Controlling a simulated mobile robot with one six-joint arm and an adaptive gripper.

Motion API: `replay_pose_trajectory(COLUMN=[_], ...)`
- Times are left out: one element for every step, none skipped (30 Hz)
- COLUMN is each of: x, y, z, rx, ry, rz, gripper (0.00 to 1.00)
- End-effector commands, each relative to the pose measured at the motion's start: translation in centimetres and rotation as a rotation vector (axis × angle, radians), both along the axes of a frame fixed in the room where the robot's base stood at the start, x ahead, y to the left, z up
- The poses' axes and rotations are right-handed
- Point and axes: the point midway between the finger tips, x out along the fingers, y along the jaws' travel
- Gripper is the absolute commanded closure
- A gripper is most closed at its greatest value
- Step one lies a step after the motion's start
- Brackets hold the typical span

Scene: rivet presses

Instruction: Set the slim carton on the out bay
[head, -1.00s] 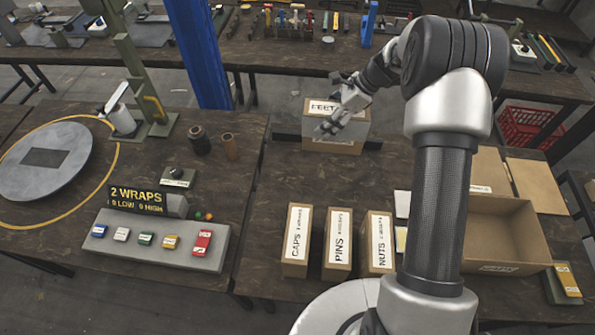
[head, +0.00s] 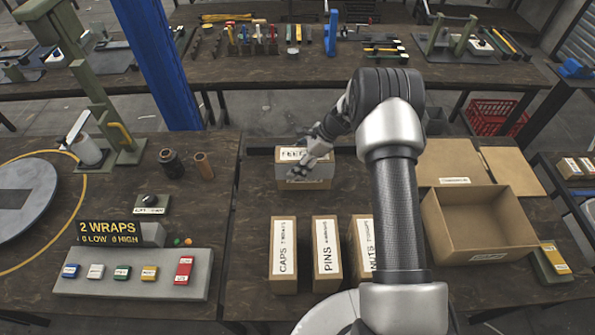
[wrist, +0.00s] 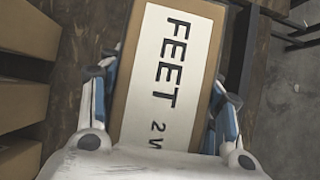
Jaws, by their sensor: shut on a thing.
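A brown carton with a white FEET label (head: 291,154) is at the back of the right-hand table, against a grey band across its front. In the wrist view the FEET carton (wrist: 168,60) lies between my gripper's two fingers. My gripper (head: 313,160) is shut on it from above. I cannot tell whether its bottom touches the table. No out-bay marking is readable.
A large open box (head: 470,225) stands right of my arm. A grey button panel (head: 130,282), a sign (head: 108,233) and spools (head: 170,163) are on the left table. Bare tabletop (head: 255,200) lies between the FEET carton and the front row.

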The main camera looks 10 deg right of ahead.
Motion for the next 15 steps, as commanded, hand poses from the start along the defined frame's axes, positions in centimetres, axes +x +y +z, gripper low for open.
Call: replay_pose_trajectory(x=[0.1, 0.1, 0.0, 0.0, 0.0, 0.0, 0.0, 0.0, 0.0, 0.0, 0.1, 0.1, 0.1, 0.1, 0.1], y=[0.0, 0.0, 0.0, 0.0, 0.0, 0.0, 0.0, 0.0, 0.0, 0.0, 0.0, 0.0, 0.0, 0.0, 0.0], z=[-0.2, -0.5, -1.0, -1.4, -1.9, -2.6, -3.1, -3.5, -3.9, -4.1, -4.2, -4.2, -4.1, -4.1, -4.1], rx=[0.000, 0.000, 0.000, 0.000, 0.000, 0.000, 0.000, 0.000, 0.001, 0.001, 0.001, 0.001, 0.001, 0.001, 0.001], ry=[-0.002, -0.002, -0.001, 0.000, -0.001, -0.001, 0.001, 0.001, 0.000, 0.000, -0.002, -0.002, -0.002, -0.002, -0.002], rz=[0.000, 0.000, 0.000, 0.000, 0.001, 0.001, 0.001, 0.001, 0.000, 0.000, 0.000, 0.000, 0.000, 0.000, 0.000], gripper=[1.00, 1.00, 1.00, 1.00, 1.00, 1.00, 1.00, 1.00, 1.00, 1.00, 1.00, 1.00, 1.00, 1.00, 1.00])
